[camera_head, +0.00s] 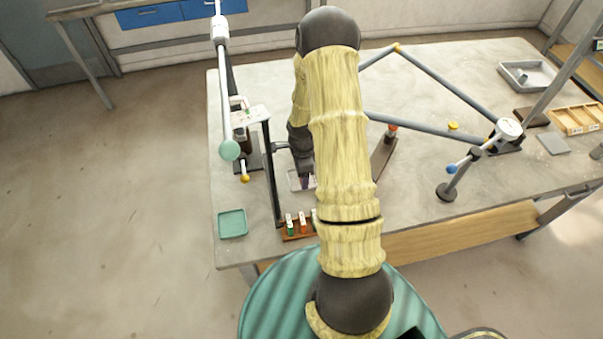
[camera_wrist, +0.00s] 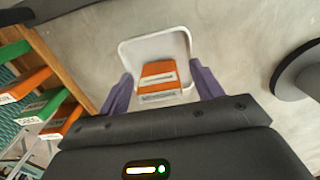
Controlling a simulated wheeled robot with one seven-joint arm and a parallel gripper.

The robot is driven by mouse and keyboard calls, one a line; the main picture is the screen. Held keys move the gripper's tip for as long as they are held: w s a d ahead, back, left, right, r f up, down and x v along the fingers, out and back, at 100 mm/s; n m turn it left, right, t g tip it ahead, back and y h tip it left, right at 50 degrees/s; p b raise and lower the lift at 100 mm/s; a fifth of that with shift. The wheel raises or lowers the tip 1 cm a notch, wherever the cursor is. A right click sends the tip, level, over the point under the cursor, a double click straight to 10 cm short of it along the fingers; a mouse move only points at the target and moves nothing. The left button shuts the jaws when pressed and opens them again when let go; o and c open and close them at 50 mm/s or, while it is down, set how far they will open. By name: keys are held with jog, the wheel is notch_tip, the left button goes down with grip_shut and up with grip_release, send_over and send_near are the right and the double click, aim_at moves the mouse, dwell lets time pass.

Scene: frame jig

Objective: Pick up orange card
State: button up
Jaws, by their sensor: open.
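An orange card (camera_wrist: 157,70) with pale label strips lies in a small white tray (camera_wrist: 183,41) in the wrist view. My gripper (camera_wrist: 161,78) is open, with one purple finger on either side of the card and a gap visible on both sides. I cannot tell its exact height over the card. In the head view my gripper (camera_head: 304,183) is low over the white tray (camera_head: 293,180), mostly hidden behind my arm, and the card in the tray is hidden. Other orange cards (camera_wrist: 62,124) stand in a wooden rack (camera_wrist: 62,62) at the left of the wrist view.
The rack (camera_head: 288,237) stands near the table's front edge, with a green card (camera_head: 290,227) and an orange card (camera_head: 303,224) showing. A dark upright post (camera_head: 271,175) stands just left of my gripper. A teal tray (camera_head: 232,223) lies at the front left corner. A linkage (camera_head: 440,80) spans the right side.

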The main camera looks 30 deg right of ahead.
jog(key=c, duration=1)
jog(key=shift+r, duration=0.1)
jog(key=shift+c, duration=0.2)
notch_tip(320, 180, up, 10)
jog(key=shift+f+b, duration=0.1)
jog(key=shift+b, duration=0.8)
